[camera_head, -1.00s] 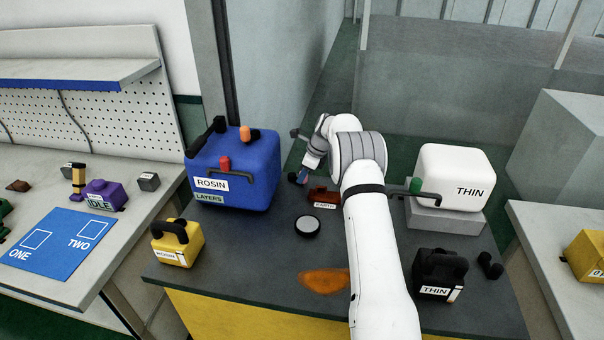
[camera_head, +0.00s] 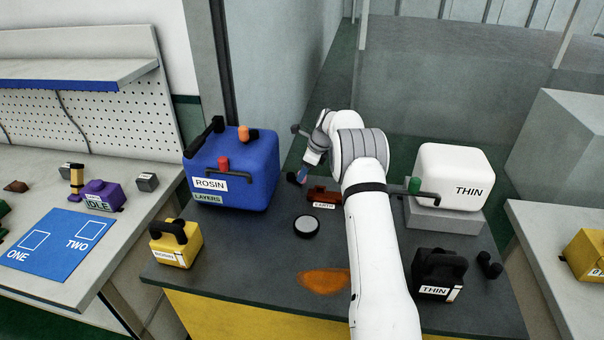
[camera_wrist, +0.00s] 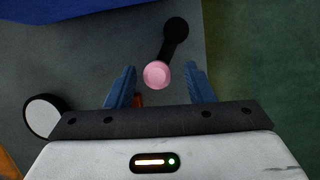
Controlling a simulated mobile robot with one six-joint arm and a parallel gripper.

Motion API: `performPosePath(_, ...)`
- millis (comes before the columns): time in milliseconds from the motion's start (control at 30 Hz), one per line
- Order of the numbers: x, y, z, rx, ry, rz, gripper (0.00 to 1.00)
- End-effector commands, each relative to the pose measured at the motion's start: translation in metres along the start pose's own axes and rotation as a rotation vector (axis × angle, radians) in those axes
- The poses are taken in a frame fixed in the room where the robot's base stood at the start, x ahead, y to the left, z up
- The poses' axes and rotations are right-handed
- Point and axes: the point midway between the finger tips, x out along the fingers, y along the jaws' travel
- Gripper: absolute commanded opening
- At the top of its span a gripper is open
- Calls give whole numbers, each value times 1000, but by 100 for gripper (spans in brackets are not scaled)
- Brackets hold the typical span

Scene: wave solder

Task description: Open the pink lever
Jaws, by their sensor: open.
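The pink lever shows in the wrist view as a round pink knob (camera_wrist: 157,75) at the near end of a short black arm (camera_wrist: 172,48). The arm runs up and slightly right to a round black end. My gripper (camera_wrist: 160,80) is open, with one blue finger on each side of the knob and gaps between. I cannot tell how deep the knob lies between the fingers. In the head view my gripper (camera_head: 301,176) is small and partly hidden at the back of the dark bench, right of the blue tank. The pink knob cannot be made out there.
The blue ROSIN tank (camera_head: 262,175) stands left of my gripper. A small red EARTH block (camera_head: 322,193) and a round white-topped disc (camera_head: 307,226) lie nearby on the bench. The white THIN tank (camera_head: 450,175) is on the right. An orange patch (camera_head: 322,281) marks the front.

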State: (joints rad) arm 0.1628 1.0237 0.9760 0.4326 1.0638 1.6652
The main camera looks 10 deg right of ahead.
Motion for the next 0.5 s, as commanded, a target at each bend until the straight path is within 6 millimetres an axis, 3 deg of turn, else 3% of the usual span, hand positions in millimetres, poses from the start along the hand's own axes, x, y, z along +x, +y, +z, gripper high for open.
performPosePath(300,-52,-1,0,0,0,-3,48)
performPosePath(500,-62,-1,0,0,0,-1,48)
